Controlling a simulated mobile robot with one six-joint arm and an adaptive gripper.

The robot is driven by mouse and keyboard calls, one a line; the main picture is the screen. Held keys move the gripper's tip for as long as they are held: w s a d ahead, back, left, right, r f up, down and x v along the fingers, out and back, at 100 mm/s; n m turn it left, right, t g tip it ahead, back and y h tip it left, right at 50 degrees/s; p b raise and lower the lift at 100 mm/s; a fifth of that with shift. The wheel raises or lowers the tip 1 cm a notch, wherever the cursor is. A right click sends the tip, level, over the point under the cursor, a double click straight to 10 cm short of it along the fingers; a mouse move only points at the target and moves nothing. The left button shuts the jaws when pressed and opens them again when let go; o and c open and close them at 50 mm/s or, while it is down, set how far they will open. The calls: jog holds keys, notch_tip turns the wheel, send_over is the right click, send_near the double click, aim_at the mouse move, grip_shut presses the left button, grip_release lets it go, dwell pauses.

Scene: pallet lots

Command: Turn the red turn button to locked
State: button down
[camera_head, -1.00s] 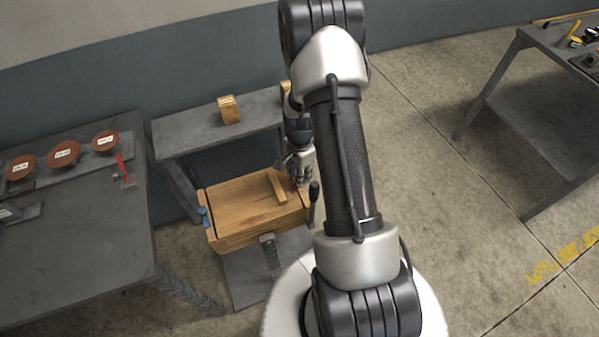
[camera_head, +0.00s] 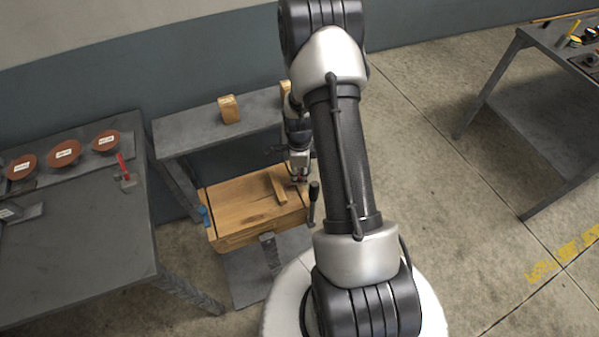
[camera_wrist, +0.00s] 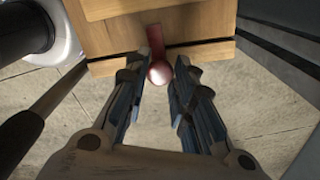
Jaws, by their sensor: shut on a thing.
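The red turn button shows in the wrist view as a flat red bar (camera_wrist: 155,40) with a round red knob (camera_wrist: 160,73) at its lower end. The bar lies across the dark seam between the wooden panel (camera_wrist: 115,10) and the narrow wooden strip (camera_wrist: 205,52). My gripper (camera_wrist: 160,77) is closed in on the knob, one fingertip on each side. In the head view my gripper (camera_head: 299,178) points down at the right end of the wooden box (camera_head: 240,203). The button is not clear there, and no locked mark is legible.
A black-knobbed lever (camera_head: 313,203) stands close to the right of my gripper. A blue item (camera_head: 205,215) is at the box's left edge. A grey shelf (camera_head: 185,135) with wooden blocks stands behind.

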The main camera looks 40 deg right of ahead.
aim_at(299, 176)
dwell(0.4)
jog(key=c, duration=1.3)
grip_release()
jog(key=shift+c, duration=0.2)
notch_tip(299, 176, up, 12)
